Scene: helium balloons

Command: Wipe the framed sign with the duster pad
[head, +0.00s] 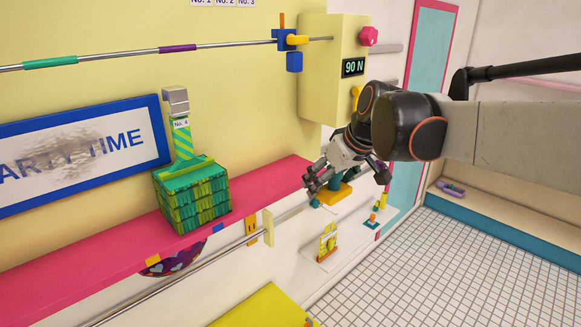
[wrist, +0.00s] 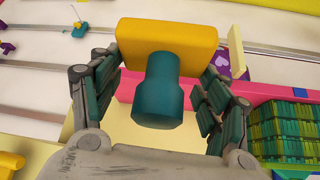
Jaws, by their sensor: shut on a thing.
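The framed sign (head: 118,137) hangs on the yellow wall at the left of the head view. It has a blue frame, blue letters ending in "TIME", and a grey-brown smudge across the middle; its left end is cut off. In the wrist view the duster pad (wrist: 167,38) lies between the fingers, handle toward the palm. The pad is apart from the sign.
A green patterned box (head: 192,200) with a tall striped piece stands on the pink shelf (head: 110,262), just right of the sign. A metal rail (head: 130,62) runs above the sign. A yellow box (head: 328,85) with a "90 N" display is on the wall.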

